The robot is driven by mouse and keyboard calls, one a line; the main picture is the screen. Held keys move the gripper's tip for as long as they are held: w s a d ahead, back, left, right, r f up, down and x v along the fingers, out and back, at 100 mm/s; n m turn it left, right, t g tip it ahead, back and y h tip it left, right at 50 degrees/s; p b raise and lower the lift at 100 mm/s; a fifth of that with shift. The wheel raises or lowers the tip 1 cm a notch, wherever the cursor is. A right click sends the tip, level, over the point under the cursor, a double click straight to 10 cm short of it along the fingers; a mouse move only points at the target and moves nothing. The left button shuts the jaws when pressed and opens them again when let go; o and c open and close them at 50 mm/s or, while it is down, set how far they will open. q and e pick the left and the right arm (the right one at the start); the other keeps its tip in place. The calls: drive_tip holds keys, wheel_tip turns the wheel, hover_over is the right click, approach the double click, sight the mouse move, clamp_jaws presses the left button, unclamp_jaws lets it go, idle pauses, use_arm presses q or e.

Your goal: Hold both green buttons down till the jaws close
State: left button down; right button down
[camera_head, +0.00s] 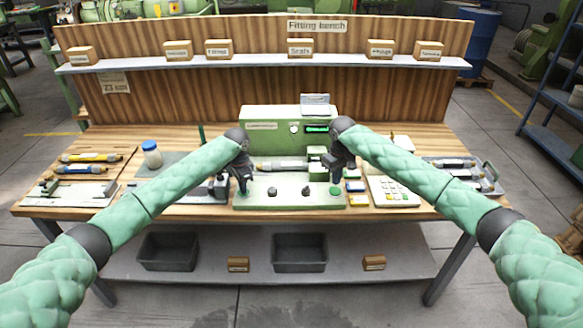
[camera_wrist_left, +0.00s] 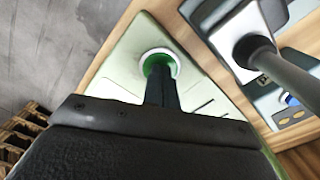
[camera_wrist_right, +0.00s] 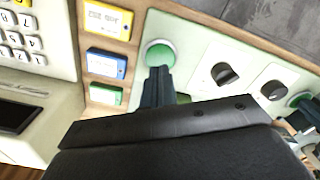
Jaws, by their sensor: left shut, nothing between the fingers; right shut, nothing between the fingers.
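The light green control panel (camera_head: 290,203) stands at the front of the bench, below the green machine (camera_head: 262,126) with a lit display. My left gripper (camera_head: 243,188) is shut and empty, pointing down at the panel's left end. In the left wrist view its fingertips overlap the left green button (camera_wrist_left: 157,62), which sits in a white ring; contact cannot be told. My right gripper (camera_head: 338,174) is shut and empty over the right end. The right green button (camera_head: 335,190) shows just below it, and in the right wrist view (camera_wrist_right: 160,54) just beyond its fingertips. The machine's jaws are not clear.
Dark knobs (camera_wrist_right: 224,74) sit between the buttons. Small coloured boxes (camera_wrist_right: 106,64) and a keypad unit (camera_head: 393,190) stand right of the panel. A blue-capped bottle (camera_head: 152,155) and tools stand left. A shelf (camera_head: 270,62) runs behind.

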use_arm(q)
drive_tip(key=shift+f, duration=0.1)
use_arm(e)
wheel_tip(320, 180, up, 4)
drive_tip(key=shift+r, duration=0.15)
idle(0.5)
use_arm(q)
drive_tip(key=shift+r, duration=0.9)
wheel_tip(320, 180, up, 6)
drive_tip(key=shift+r, duration=0.15)
